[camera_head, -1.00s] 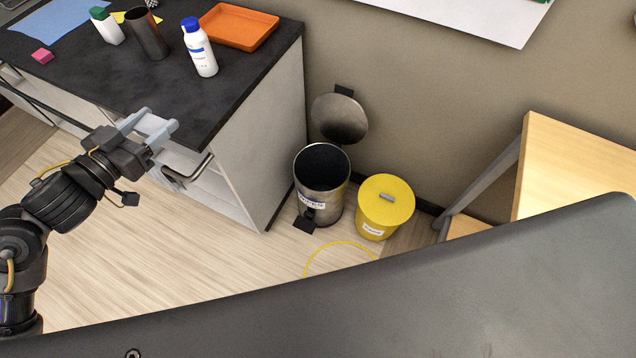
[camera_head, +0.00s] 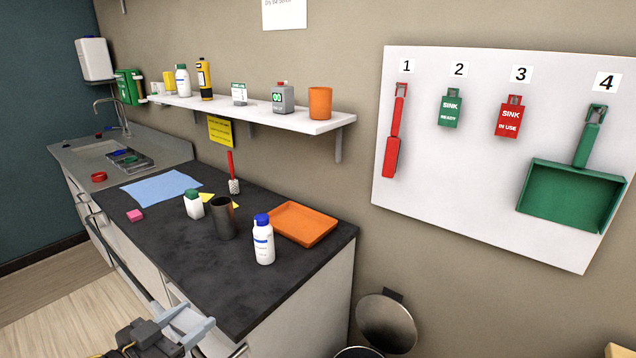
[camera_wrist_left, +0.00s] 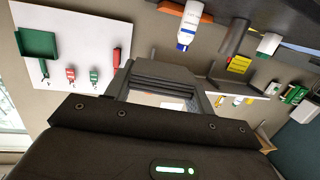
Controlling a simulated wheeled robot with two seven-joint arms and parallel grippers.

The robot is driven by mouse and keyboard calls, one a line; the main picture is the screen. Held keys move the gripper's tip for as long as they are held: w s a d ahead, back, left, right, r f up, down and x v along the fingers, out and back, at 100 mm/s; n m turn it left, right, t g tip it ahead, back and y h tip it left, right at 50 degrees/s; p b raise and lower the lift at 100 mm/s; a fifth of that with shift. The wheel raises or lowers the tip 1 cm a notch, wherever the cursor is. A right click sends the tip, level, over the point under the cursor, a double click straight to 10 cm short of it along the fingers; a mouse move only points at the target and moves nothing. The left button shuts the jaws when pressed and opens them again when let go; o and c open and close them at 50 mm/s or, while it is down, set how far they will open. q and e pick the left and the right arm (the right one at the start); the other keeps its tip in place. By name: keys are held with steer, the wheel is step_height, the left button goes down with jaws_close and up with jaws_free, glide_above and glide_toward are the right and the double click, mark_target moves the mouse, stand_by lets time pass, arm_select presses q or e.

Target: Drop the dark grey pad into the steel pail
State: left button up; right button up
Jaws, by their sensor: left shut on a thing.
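The steel pail (camera_head: 358,352) is at the bottom edge of the head view, mostly cut off. Its round lid (camera_head: 388,322) stands open against the wall. My left gripper (camera_head: 188,320) is low in the head view, in front of the counter and left of the pail. In the left wrist view, a dark grey ribbed slab, seemingly the dark grey pad (camera_wrist_left: 163,75), sits between its light grey fingers. The gripper is shut on it. The pad cannot be made out in the head view. My right gripper is not in view.
The black counter (camera_head: 290,275) has a white blue-capped bottle (camera_head: 263,242), a dark cup (camera_head: 222,218) and an orange tray (camera_head: 303,224) near its right end. A shelf (camera_head: 250,115) and a white tool board (camera_head: 440,180) are on the wall.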

arm_select(q)
steer(key=s+f, duration=0.1)
steer(key=f, duration=0.1)
steer(key=s+f, duration=0.2)
stand_by(0.4)
